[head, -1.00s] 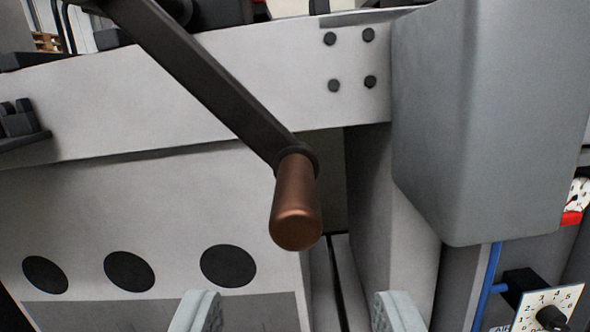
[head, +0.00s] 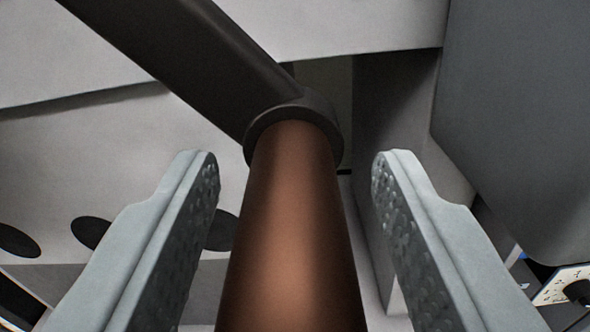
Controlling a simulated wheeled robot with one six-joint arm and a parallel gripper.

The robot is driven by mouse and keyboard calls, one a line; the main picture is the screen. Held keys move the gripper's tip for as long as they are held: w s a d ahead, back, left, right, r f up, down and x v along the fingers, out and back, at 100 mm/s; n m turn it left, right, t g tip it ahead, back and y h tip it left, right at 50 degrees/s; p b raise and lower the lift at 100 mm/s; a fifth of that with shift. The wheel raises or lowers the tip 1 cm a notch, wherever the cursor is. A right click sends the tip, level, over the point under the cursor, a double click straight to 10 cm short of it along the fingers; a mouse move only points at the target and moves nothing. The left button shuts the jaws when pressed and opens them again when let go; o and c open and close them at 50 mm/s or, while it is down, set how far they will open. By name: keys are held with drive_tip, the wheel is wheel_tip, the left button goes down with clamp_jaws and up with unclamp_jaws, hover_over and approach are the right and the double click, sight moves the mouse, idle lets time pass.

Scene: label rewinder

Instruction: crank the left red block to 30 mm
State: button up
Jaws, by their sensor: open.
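A crank with a black arm (head: 190,60) and a copper-brown handle (head: 293,230) fills the middle of the head view. The handle points toward me and its near end runs out of the bottom of the picture. My gripper (head: 295,165) is open, with one grey finger on each side of the handle. A gap shows between each finger and the handle. The left red block is not in view.
A grey housing (head: 520,110) stands close on the right. A light grey machine panel (head: 60,170) with several dark round holes lies behind on the left. A numbered dial plate (head: 562,284) shows at the lower right edge.

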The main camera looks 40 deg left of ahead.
clamp_jaws()
drive_tip(key=shift+d, duration=0.1)
drive_tip(key=shift+w+d+r+n, duration=0.3)
drive_tip(key=shift+d+r+n, duration=0.05)
drive_tip(key=shift+r+n, duration=0.1)
drive_tip(key=w+d+r+n, duration=0.2)
drive_tip(key=r+n, duration=0.3)
drive_tip(key=r, duration=0.5)
drive_tip(key=w+d+r+n, duration=0.2)
drive_tip(key=r+n, duration=0.4)
drive_tip(key=r, duration=0.4)
drive_tip(key=shift+d, duration=0.8)
drive_tip(key=shift+n, duration=0.25)
